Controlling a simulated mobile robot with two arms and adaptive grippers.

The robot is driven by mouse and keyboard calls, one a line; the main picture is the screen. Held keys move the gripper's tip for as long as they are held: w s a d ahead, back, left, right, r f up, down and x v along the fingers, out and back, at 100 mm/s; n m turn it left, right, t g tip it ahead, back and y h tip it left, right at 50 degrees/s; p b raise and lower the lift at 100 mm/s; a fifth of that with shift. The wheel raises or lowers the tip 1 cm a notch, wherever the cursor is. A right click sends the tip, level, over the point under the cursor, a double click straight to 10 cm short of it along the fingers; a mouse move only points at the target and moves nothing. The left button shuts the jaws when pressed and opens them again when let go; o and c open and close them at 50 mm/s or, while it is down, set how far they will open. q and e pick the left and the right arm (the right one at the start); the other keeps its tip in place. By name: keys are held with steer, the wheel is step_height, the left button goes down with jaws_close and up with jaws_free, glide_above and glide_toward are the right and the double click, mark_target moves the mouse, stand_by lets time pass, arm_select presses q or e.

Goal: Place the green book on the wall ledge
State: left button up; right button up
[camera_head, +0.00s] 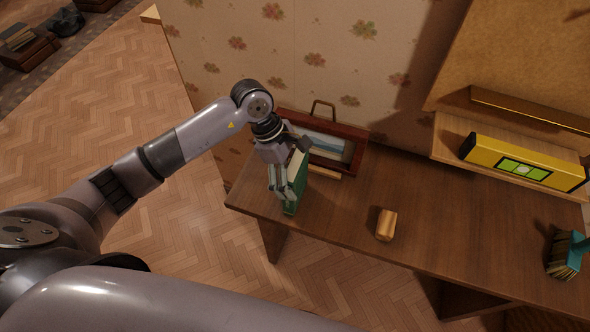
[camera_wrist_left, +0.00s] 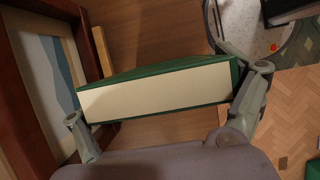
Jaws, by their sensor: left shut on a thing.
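The green book (camera_head: 298,182) stands upright at the left end of the desk top in the head view. My left gripper (camera_head: 280,188) is shut on it from above. In the left wrist view the book (camera_wrist_left: 155,90) shows its pale page edges between the two fingers. I cannot tell whether its lower edge touches the desk. A light wooden ledge (camera_head: 450,138) is on the wall at the right, with a yellow spirit level (camera_head: 520,163) lying along it. My right gripper is not in view.
A red-brown framed case (camera_head: 350,132) with a handle stands just behind the book; it also shows in the wrist view (camera_wrist_left: 22,85). A small wooden block (camera_head: 386,225) and a teal brush (camera_head: 566,255) rest on the desk (camera_head: 460,215). The desk's middle is mostly clear.

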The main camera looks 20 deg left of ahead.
arm_select(q)
steer(key=shift+f, duration=0.1)
steer(key=o, duration=1.2)
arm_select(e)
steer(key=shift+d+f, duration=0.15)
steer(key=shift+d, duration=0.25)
arm_select(q)
steer(key=shift+r, duration=0.25)
steer(key=b+v, duration=0.3)
steer(key=v, duration=0.9)
steer(key=shift+b, duration=0.4)
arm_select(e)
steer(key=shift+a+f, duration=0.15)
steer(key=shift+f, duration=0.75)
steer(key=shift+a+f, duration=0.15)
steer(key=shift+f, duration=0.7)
arm_select(q)
steer(key=shift+f, duration=0.1)
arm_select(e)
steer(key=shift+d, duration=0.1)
